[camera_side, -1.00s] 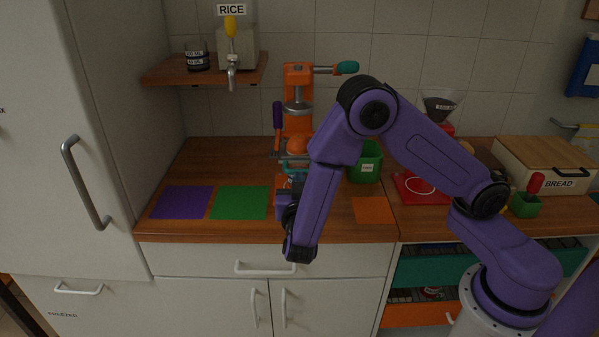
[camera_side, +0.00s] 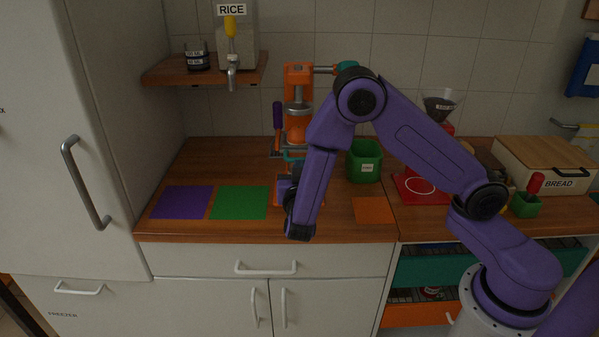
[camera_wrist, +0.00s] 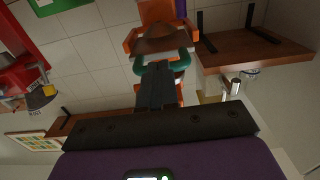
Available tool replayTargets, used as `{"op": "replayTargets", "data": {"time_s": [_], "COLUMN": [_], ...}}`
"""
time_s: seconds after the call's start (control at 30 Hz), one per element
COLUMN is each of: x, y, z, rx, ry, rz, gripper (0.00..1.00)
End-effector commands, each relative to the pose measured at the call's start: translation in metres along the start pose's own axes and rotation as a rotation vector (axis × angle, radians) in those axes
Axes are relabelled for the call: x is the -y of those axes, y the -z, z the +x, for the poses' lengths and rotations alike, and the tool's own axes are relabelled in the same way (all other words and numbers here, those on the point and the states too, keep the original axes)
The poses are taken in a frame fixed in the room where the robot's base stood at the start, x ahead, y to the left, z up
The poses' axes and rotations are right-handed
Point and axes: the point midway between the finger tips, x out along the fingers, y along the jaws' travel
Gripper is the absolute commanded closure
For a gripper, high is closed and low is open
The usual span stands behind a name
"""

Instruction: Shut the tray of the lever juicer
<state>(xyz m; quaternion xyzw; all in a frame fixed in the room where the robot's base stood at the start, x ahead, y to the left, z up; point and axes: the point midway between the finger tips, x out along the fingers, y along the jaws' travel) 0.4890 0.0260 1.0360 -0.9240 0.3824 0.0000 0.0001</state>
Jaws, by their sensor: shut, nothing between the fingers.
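The orange lever juicer (camera_side: 298,75) stands at the back of the counter, with its grey press on top. Its tray has a teal U-shaped handle (camera_side: 292,157), partly hidden by my arm in the side view. In the wrist view the handle (camera_wrist: 160,63) curves in front of the orange juicer body (camera_wrist: 160,12), with a brownish rounded part between them. My gripper (camera_wrist: 157,68) is shut and empty, its dark fingertips at the middle of the handle. They look to be touching it. In the side view my wrist hides the fingertips.
A green bin (camera_side: 366,163) stands right of the juicer. Purple (camera_side: 182,202), green (camera_side: 239,203) and orange (camera_side: 374,210) mats lie flat on the counter. A shelf with the rice dispenser (camera_side: 237,45) is at upper left.

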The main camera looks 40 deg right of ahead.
Motion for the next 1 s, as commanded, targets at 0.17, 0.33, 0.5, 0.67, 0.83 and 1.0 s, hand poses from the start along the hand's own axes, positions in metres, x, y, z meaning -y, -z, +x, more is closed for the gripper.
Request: {"op": "replayTargets", "data": {"time_s": [0.17, 0.33, 0.5, 0.67, 0.83, 1.0], "x": [0.0, 0.0, 0.0, -0.001, 0.0, 0.0], "y": [0.0, 0.0, 0.0, 0.0, 0.0, 0.0], "z": [0.006, 0.012, 0.018, 0.023, 0.029, 0.026], "rx": [0.0, 0.001, 0.0, 0.0, 0.0, 0.0], "ry": [-0.002, -0.002, -0.001, -0.002, -0.002, 0.0], "rz": [0.0, 0.0, 0.0, 0.0, 0.0, 0.0], "gripper": [1.0, 1.0, 1.0, 1.0, 1.0, 1.0]}}
